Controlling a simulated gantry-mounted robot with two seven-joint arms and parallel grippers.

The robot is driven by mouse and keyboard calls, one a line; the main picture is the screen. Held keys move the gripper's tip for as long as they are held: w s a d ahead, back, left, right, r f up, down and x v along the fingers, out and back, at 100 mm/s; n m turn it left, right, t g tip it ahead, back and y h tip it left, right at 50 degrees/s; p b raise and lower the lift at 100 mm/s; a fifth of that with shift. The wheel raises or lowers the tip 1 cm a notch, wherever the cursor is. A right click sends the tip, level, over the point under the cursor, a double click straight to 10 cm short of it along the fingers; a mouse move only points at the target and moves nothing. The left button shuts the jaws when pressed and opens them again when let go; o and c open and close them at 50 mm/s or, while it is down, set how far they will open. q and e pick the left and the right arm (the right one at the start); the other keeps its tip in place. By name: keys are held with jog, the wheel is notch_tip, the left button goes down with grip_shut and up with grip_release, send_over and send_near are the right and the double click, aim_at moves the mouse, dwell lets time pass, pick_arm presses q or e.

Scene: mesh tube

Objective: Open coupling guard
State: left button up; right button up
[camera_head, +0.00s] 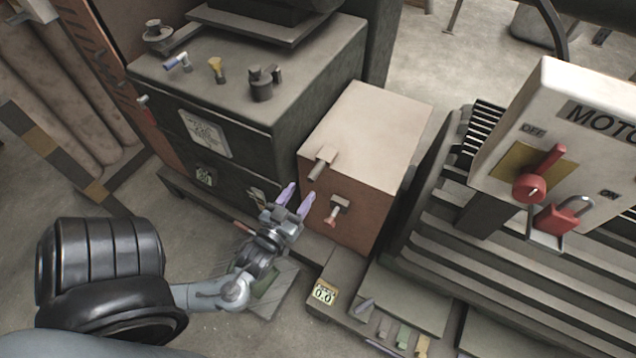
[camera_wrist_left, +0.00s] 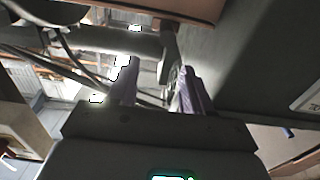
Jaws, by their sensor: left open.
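The coupling guard appears to be the closed box with a beige top and a reddish-brown front (camera_head: 365,130), centre right in the head view. A short grey latch or handle (camera_head: 321,164) sticks out from its upper front edge. A small red-tipped handle (camera_head: 337,211) is on its front face. My left gripper (camera_head: 296,198) is open, its purple fingers just left of and below the grey latch, apart from the red-tipped handle. In the left wrist view the open fingers (camera_wrist_left: 156,87) have nothing clearly between them; a grey bar (camera_wrist_left: 170,47) shows beyond them. My right gripper is not in view.
A dark green machine housing (camera_head: 230,120) with small fittings on top stands left of the box. A switch panel (camera_head: 570,150) with a red lever and a red padlock stands at right, before a ribbed motor body. A small gauge (camera_head: 324,292) sits on the base below.

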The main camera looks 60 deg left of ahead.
aim_at(310, 180)
pick_arm(q)
jog(key=b+x, duration=0.1)
jog(key=x, duration=0.2)
jog(key=f+b+x, duration=0.1)
jog(key=b+x, duration=0.1)
jog(key=x, duration=0.1)
jog(key=f+b+x, duration=0.1)
jog(key=x, duration=0.2)
jog(key=shift+a+f+b, duration=0.1)
jog(key=shift+a+b, duration=0.2)
jog(key=shift+a, duration=0.2)
jog(key=shift+w+a, duration=0.25)
jog(key=shift+w, duration=0.3)
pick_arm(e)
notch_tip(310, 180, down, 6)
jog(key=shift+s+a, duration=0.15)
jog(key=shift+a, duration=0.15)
pick_arm(q)
grip_shut()
